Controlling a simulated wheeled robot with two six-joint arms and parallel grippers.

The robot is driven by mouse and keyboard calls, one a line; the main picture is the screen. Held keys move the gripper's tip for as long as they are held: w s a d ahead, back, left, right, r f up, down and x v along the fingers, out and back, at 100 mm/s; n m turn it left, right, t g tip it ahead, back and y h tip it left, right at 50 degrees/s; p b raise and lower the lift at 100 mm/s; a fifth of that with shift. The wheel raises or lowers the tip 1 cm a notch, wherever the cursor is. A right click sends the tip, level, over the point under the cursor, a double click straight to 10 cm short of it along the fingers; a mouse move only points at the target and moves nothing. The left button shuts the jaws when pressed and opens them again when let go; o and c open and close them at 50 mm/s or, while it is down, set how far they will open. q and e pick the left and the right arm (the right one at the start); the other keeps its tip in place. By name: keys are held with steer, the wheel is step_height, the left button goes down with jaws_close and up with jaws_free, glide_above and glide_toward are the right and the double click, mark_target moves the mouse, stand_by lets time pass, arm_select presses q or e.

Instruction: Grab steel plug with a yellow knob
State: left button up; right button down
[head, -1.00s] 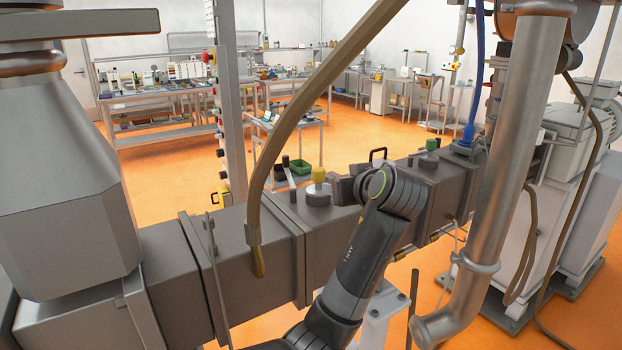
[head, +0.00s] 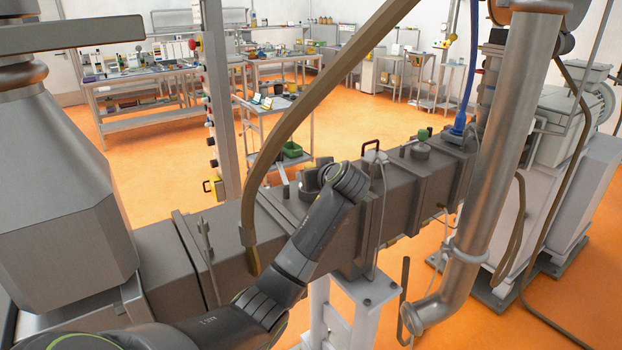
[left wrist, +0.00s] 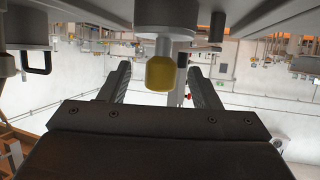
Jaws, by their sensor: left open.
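The steel plug (left wrist: 163,42) with its yellow knob (left wrist: 161,74) shows in the left wrist view, at the top centre. My left gripper (left wrist: 159,67) is open, with one finger on each side of the knob. Gaps show between the knob and both fingers, so nothing is gripped. In the head view my left arm reaches over the grey machine barrel (head: 400,205), and the yellow knob is hidden near my wrist. My right gripper is not in view.
A plug with a green knob (head: 422,136) stands farther right on the barrel. A thick steel pipe (head: 500,140) stands on the right. Workbenches (head: 140,80) are in the background.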

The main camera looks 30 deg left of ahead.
arm_select(q)
steer(key=shift+w+a+p, duration=0.15)
steer(key=shift+a+p, duration=0.1)
steer(key=shift+p, duration=0.1)
steer(key=p+x, duration=0.2)
steer(key=x, duration=0.1)
steer(key=shift+a, duration=0.2)
steer(key=shift+w+a+f, duration=0.3)
steer(key=shift+a, duration=0.1)
steer(key=shift+d, duration=0.1)
steer(key=c, duration=1.2)
